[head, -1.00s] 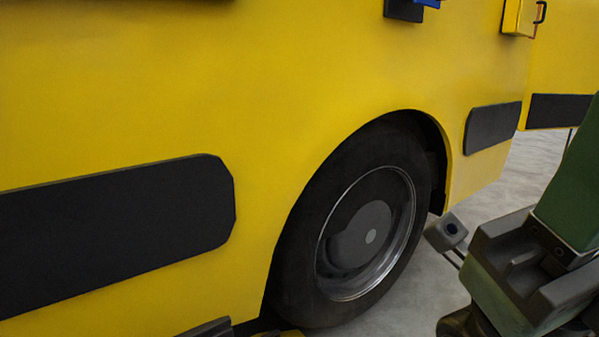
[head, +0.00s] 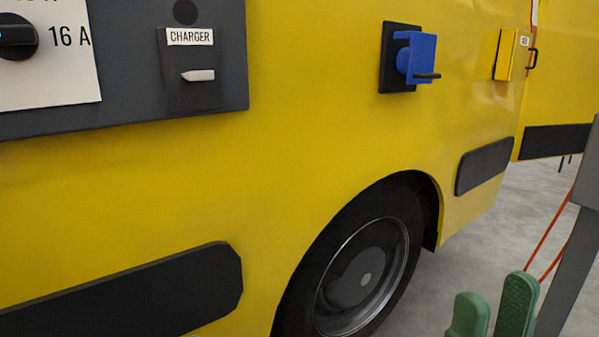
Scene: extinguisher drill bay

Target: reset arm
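My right gripper (head: 493,308) shows at the bottom right of the head view. Its two green fingers point up, with a narrow gap and nothing seen between them. It is in front of the grey floor, right of the wheel, and appears clear of the yellow vehicle (head: 260,190). The lower part of the gripper is cut off by the frame edge. My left gripper is out of view.
A grey panel (head: 130,115) with a dial (head: 14,37) and a CHARGER switch (head: 198,75) is at upper left. A blue fitting (head: 420,55) and a yellow box (head: 506,55) stick out from the vehicle. The wheel (head: 365,270) is below. Grey floor (head: 520,195) lies open at right.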

